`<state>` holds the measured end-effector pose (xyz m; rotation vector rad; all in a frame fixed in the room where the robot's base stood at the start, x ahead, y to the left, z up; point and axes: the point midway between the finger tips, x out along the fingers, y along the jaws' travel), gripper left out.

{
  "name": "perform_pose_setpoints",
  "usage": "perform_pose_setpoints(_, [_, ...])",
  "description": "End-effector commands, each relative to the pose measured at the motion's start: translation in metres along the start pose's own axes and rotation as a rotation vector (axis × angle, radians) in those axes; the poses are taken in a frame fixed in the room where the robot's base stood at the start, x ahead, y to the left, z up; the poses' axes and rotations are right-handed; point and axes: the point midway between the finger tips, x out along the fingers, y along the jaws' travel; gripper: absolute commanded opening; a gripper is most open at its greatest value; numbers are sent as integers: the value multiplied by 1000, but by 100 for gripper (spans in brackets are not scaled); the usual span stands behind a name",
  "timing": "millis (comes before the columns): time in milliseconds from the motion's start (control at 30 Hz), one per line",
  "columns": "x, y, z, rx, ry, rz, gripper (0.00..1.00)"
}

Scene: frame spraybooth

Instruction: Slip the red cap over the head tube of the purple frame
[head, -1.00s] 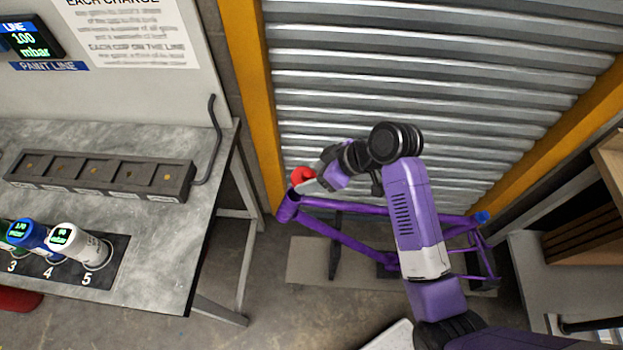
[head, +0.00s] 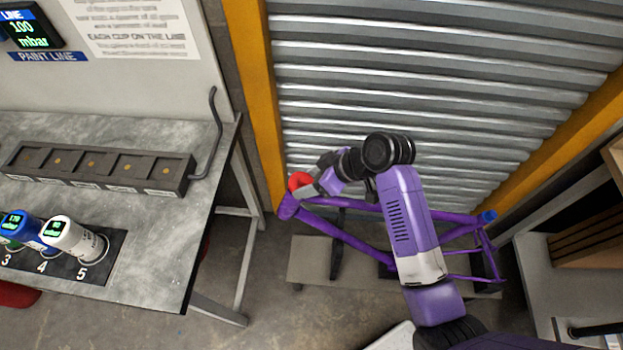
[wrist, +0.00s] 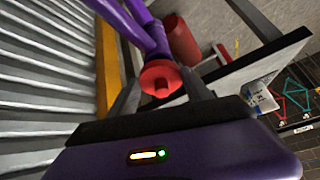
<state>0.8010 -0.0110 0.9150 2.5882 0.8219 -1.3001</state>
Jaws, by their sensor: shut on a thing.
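The purple frame (head: 345,239) stands in front of the grey shutter, with its head tube (head: 287,208) at its left end. The red cap (head: 299,181) is at the top of the head tube in the head view, between the fingers of my gripper (head: 306,188). In the wrist view the red cap (wrist: 160,78) is a round disc with a small raised centre, and the purple tubes (wrist: 143,30) run away behind it. My gripper is shut on the cap. The cap hides the tube's end, so I cannot tell whether it is around the tube or just above it.
A grey workbench (head: 150,230) stands to the left, with a slotted dark rack (head: 100,168) and several canisters (head: 72,236) on it. A yellow post (head: 258,110) and the shutter (head: 420,70) are close behind the frame. A blue cap (head: 488,216) sits at the frame's right end.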

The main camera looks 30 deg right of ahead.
Motion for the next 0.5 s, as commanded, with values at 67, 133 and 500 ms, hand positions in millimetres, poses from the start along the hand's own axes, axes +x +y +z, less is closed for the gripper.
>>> perform_pose_setpoints(67, [8,0,4,-1,0,0,20])
perform_pose_setpoints(133, [12,0,5,-1,1,0,20])
perform_pose_setpoints(500, [32,0,13,-1,1,0,20])
